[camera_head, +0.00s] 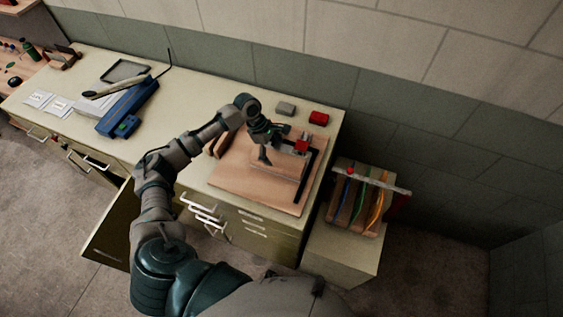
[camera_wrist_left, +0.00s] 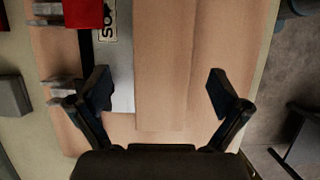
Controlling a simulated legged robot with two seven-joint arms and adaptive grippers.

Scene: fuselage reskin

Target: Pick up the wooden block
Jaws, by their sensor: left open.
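A flat wooden block (camera_head: 288,168) appears to lie on the wooden board (camera_head: 238,182) at the right end of the long counter; its outline blends with the board. In the left wrist view the pale block (camera_wrist_left: 160,75) shows below and between my fingers, beside a metal plate with black lettering (camera_wrist_left: 120,70). My left gripper (camera_head: 265,156) is above the board, open and empty, with its fingers (camera_wrist_left: 160,90) apart. I cannot tell the exact height of the gap. My right gripper is not in view.
A red clamp (camera_head: 302,145) and a black strip (camera_head: 313,170) are on the board's right side. A grey box (camera_head: 285,108) and a red box (camera_head: 318,118) stand behind it. A rack with coloured cables (camera_head: 357,200) stands right of the counter. A blue device (camera_head: 128,108) lies farther left.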

